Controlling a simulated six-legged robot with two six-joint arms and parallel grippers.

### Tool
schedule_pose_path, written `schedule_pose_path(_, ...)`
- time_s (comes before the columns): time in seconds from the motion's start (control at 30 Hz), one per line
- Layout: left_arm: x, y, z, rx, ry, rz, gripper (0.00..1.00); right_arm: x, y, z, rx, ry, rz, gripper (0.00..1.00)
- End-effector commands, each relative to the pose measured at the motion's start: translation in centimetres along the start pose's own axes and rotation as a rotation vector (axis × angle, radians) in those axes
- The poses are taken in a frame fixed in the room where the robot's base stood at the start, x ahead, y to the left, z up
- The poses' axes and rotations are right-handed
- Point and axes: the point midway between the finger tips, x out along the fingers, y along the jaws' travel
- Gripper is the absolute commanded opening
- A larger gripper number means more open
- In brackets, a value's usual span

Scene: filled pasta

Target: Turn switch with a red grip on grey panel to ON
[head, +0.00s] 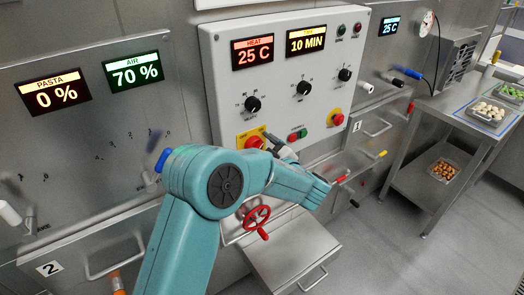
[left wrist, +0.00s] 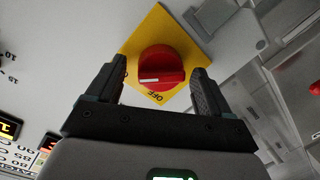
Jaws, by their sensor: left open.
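The switch with a red grip (head: 254,142) sits on a yellow plate low on the light grey panel (head: 290,82). In the left wrist view the red grip (left wrist: 165,62) has a white mark on its near face. The word OFF shows upside down on the yellow plate (left wrist: 150,35), beside the grip; no ON word is readable. My left gripper (head: 277,146) is open in front of the switch. In the left wrist view its two fingers (left wrist: 159,76) stand on either side of the grip, with gaps visible. My right gripper is not in view.
The panel also has black knobs (head: 303,88), a red button on yellow (head: 336,118) and small red and green buttons (head: 297,134). A red valve wheel (head: 257,218) is below the switch. A steel table (head: 440,110) with trays stands at the right.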

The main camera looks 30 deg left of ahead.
Motion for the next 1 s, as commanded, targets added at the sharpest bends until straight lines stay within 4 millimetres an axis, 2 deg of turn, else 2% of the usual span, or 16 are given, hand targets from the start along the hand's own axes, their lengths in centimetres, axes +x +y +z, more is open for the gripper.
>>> schedule_pose_path(0.17, -1.6, 0.0, 0.2, 0.000, -0.002, 0.002, 0.81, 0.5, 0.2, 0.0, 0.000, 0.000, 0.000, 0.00)
schedule_pose_path(0.27, -3.8, 0.0, 0.3, 0.000, -0.004, 0.005, 0.81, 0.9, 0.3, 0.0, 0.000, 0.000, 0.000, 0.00)
schedule_pose_path(0.5, -10.3, 0.0, 0.3, -0.001, -0.003, 0.006, 0.81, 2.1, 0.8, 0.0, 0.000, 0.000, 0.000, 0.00)
schedule_pose_path(0.7, -14.4, 0.0, 0.2, 0.000, -0.002, 0.005, 0.81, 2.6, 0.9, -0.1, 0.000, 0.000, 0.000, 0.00)
schedule_pose_path(0.8, -15.6, 0.1, 0.1, 0.000, -0.001, 0.004, 0.81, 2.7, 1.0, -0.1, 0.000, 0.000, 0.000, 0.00)
schedule_pose_path(1.0, -16.4, 0.0, 0.0, 0.001, 0.000, 0.001, 0.81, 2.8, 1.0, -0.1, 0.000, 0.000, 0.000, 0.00)
